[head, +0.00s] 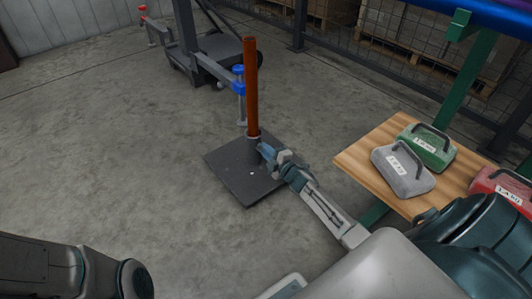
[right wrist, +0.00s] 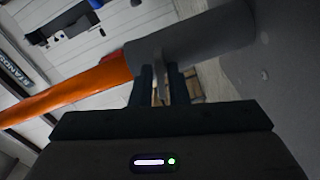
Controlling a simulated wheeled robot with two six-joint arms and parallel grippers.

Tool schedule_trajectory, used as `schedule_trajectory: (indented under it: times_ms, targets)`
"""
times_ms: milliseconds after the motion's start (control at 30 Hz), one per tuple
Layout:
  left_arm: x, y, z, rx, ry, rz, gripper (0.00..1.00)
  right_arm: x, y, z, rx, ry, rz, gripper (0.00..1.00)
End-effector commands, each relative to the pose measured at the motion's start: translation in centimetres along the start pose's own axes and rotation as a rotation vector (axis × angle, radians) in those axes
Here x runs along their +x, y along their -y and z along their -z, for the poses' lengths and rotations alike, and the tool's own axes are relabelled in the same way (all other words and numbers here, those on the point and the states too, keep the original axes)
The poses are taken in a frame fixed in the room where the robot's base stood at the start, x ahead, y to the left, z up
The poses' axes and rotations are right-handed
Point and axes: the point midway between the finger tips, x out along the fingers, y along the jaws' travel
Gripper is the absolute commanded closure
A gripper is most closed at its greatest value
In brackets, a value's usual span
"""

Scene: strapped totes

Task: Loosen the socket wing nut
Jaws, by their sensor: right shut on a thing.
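An orange-red post (head: 251,85) stands upright in a short dark socket (head: 253,143) on a square black base plate (head: 223,167) on the floor. In the right wrist view the grey socket (right wrist: 208,36) and the orange post (right wrist: 70,92) lie across the picture. My right gripper (head: 266,151) is at the side of the socket, low near the plate. Its fingers (right wrist: 160,80) are shut on the socket wing nut (right wrist: 158,66), which shows as a thin pale piece between them. The fingers hide most of the nut. My left gripper is out of view.
A blue clamp (head: 238,86) beside the post sits on a grey arm from a wheeled stand (head: 213,60). Floor left of the plate is clear.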

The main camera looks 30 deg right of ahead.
Motion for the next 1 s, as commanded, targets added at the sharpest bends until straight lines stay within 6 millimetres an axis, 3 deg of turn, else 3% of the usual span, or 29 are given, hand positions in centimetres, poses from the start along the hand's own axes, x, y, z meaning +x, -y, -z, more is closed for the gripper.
schedule_trajectory:
  times_ms: [1000]
  targets:
    - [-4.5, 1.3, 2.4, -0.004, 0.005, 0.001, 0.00, -0.1, 0.4, -0.1, -0.964, -0.001, 0.002, 1.00]
